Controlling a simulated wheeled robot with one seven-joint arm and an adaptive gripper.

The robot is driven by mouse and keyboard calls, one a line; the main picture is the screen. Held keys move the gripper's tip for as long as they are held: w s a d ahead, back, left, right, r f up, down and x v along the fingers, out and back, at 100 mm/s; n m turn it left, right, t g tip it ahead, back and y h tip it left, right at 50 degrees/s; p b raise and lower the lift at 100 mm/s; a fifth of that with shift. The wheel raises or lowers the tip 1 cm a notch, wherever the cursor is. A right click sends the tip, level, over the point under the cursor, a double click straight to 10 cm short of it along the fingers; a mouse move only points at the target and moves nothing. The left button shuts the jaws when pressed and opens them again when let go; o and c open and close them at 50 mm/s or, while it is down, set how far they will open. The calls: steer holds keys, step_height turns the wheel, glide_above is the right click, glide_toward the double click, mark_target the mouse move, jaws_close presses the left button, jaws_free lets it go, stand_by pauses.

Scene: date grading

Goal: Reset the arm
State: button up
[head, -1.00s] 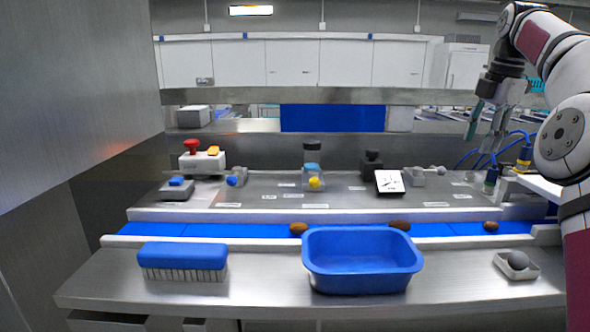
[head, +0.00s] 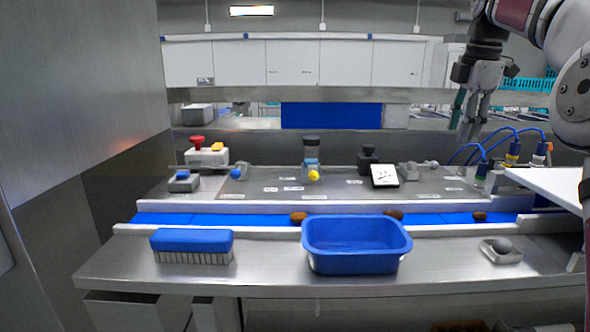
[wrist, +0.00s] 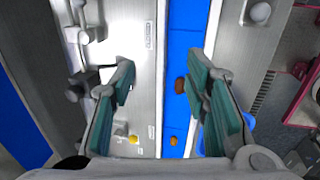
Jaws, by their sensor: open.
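My gripper (head: 468,118) hangs at the upper right of the head view, pointing down, above the far right part of the bench. In the wrist view my gripper (wrist: 165,95) has its two green-padded fingers wide apart with nothing between them in grasp. The blue belt and a brown date (wrist: 180,85) show well below, between the fingers. In the head view three dates lie on the blue belt (head: 250,219): one at the left (head: 298,218), one behind the tub (head: 393,215), and one at the right (head: 479,216).
A blue tub (head: 357,262) stands at the bench front, with a blue-backed brush (head: 192,246) to its left. Switches, a yellow-knobbed device (head: 313,174) and a small display (head: 384,175) stand behind the belt.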

steer(key=s+a+m+t+h, duration=0.1)
steer(key=s+a+m, duration=0.7)
steer(key=s+a, duration=0.6)
steer(key=s+a+f+m+t, duration=0.1)
steer(key=s+f+m, duration=0.4)
steer(key=s, duration=0.6)
steer(key=s+a+f+m+t+y, duration=0.1)
steer(key=s+f+m, duration=0.4)
steer(key=s+f, duration=0.5)
steer(key=shift+s+a+f, duration=0.15)
steer(key=shift+s+a, duration=0.2)
steer(key=shift+s, duration=0.05)
